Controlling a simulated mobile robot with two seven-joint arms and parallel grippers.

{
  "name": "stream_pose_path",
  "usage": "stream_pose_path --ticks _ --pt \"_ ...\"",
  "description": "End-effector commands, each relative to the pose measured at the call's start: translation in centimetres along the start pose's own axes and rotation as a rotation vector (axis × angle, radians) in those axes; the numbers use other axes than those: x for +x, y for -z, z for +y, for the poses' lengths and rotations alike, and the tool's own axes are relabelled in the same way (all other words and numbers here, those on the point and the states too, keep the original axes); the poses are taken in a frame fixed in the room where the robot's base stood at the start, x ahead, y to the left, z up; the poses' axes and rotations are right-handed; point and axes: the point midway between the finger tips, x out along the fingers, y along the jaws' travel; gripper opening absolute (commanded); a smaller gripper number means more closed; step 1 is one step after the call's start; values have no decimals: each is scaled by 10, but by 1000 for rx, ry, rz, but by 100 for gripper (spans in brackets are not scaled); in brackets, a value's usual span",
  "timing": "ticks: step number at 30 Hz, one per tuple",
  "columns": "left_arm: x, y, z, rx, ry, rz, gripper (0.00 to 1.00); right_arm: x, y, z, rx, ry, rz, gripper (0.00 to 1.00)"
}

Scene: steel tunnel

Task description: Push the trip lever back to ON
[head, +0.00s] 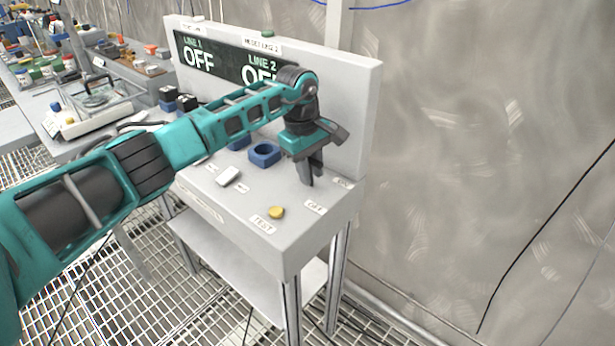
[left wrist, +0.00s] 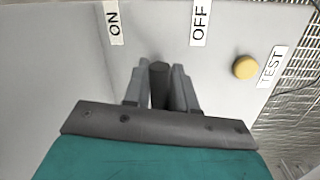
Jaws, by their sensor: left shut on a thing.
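The trip lever (left wrist: 159,84) is a dark post that shows in the left wrist view between my left gripper's fingers. My left gripper (left wrist: 160,92) is shut on it. In the head view the left gripper (head: 311,172) points down at the right end of the grey console (head: 290,232), and its fingers hide most of the lever. In the wrist view the lever stands between the ON label (left wrist: 113,22) and the OFF label (left wrist: 200,22). My right gripper is not in view.
A yellow TEST button (head: 276,212) sits at the console's front. A blue ring (head: 264,154) and a white switch (head: 228,176) are left of the gripper. The display panel (head: 215,62) behind reads LINE 1 OFF; LINE 2 is partly hidden. A cluttered bench (head: 150,92) stands left.

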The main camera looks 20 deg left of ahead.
Motion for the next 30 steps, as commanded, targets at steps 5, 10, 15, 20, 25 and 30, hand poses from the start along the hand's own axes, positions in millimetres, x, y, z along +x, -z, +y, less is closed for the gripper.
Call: stream_pose_path --ticks 5,10,15,20,25,30 --pt "6 1 4 -2 89 -13 0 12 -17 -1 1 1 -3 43" --pt "5 2 7 -8 146 -25 0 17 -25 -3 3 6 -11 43" --pt "2 2 7 -11 171 -31 0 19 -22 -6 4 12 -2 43" --pt "1 2 7 -11 173 -33 0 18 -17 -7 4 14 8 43" --pt "1 2 7 -10 172 -33 28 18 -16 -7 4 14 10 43" --pt "0 2 7 -12 170 -33 44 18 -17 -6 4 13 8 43"
